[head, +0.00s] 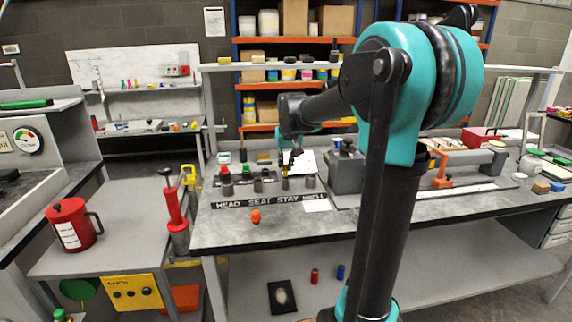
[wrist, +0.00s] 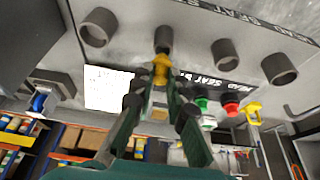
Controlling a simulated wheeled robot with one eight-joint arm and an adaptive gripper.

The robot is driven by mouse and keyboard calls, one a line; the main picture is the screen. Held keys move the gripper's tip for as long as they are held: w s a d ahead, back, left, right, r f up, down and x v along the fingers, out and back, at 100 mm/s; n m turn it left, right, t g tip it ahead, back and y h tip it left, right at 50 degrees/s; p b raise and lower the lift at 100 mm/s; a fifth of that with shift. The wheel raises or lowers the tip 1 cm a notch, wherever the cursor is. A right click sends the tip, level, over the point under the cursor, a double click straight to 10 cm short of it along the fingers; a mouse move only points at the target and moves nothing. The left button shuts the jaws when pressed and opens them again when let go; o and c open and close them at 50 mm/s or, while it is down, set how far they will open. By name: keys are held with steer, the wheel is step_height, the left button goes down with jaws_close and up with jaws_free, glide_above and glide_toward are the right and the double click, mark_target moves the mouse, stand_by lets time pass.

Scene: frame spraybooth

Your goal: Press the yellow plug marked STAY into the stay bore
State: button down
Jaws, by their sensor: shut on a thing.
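The yellow plug (wrist: 161,68) is held between the fingers of my gripper (wrist: 160,92), which is shut on it. In the wrist view its end lies right at the mouth of a grey tube, the stay bore (wrist: 163,40). I cannot tell whether its tip touches or enters the bore. In the head view my gripper (head: 288,160) is above the stay bore (head: 285,184), behind the STAY label, with the yellow plug (head: 284,173) just over it. Any marking on the plug is too small to read.
Neighbouring bores stand close on both sides: the seat bore (head: 257,186), head bore (head: 227,188) and shell bore (head: 309,181). Red (wrist: 231,106) and green (wrist: 201,103) pieces are nearby. A grey machine block (head: 346,172) stands to the right. An orange piece (head: 256,215) is at the bench's front edge.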

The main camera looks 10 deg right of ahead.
steer(key=shift+f, duration=1.35)
steer(key=c, duration=1.4)
jaws_free()
steer(key=shift+c, duration=0.2)
steer(key=v, duration=1.2)
